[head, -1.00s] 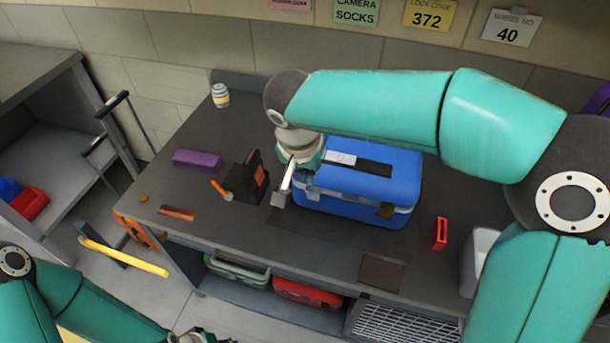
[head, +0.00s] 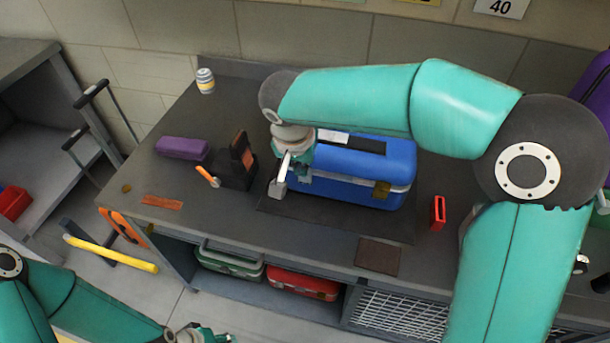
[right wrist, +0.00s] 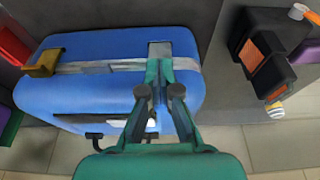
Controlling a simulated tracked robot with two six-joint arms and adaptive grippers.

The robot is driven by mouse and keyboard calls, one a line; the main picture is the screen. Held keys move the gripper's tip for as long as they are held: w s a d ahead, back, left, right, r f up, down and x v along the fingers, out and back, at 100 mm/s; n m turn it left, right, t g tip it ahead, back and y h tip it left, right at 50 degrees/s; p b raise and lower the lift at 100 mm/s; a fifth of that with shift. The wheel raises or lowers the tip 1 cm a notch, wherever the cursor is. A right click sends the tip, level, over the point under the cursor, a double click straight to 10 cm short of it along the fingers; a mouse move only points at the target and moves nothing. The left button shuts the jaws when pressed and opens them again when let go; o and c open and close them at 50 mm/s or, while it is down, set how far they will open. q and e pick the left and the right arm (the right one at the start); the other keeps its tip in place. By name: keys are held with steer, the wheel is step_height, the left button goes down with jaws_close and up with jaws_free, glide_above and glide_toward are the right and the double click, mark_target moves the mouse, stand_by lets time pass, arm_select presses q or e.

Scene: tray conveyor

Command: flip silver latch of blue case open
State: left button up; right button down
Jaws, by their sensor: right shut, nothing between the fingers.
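The blue case (head: 345,165) stands closed on the dark workbench. In the right wrist view the case (right wrist: 85,95) shows a pale seam band with a silver latch (right wrist: 160,49) and a brass latch (right wrist: 42,63). The brass latch also shows in the head view (head: 382,189); the silver one is hidden there behind my gripper. My right gripper (head: 301,186) is at the left end of the case front. In the wrist view its closed, empty fingertips (right wrist: 158,68) are right at the silver latch; contact is unclear. My left gripper (head: 205,336) is cut off at the bottom edge.
Left of the case stand a black holder (head: 238,168) with an orange face and a purple box (head: 182,149). A red block (head: 438,212) is to its right. A brown pad (head: 378,256) lies near the front edge. Bare bench lies before the case.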

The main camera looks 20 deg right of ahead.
steer(key=shift+b+x, duration=0.55)
steer(key=shift+x, duration=0.25)
steer(key=shift+a+f, duration=0.1)
steer(key=shift+f, duration=0.05)
step_height(320, 180, down, 3)
steer(key=s+b, duration=0.2)
steer(key=b, duration=0.3)
steer(key=r+p, duration=0.1)
steer(key=r, duration=0.1)
steer(key=r+p, duration=0.1)
steer(key=p, duration=0.1)
steer(key=w+r+p, duration=0.1)
steer(key=r+p, duration=0.1)
steer(key=shift+a+r, duration=0.25)
steer(key=shift+r, duration=0.05)
